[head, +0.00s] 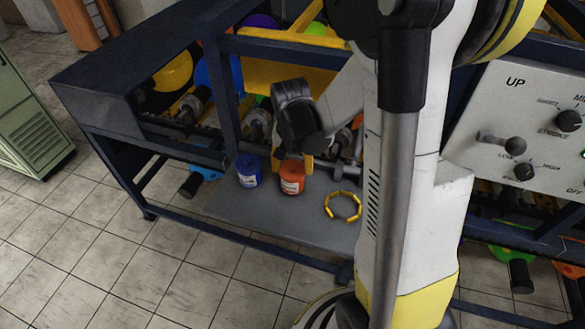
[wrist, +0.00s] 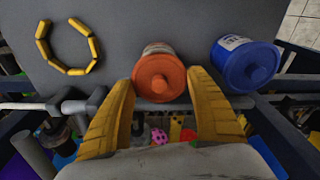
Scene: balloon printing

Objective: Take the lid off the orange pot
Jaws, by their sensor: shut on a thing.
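The orange pot (head: 292,178) stands on the grey shelf, with its lid on in the wrist view. The lower body of the pot is mostly hidden behind the lid in the wrist view.
A blue pot (head: 249,171) with a lid stands close beside the orange one; it also shows in the wrist view (wrist: 247,65). A yellow segmented ring (head: 342,206) lies on the grey shelf (head: 285,222). Dark blue frame bars and a control panel (head: 530,130) stand around.

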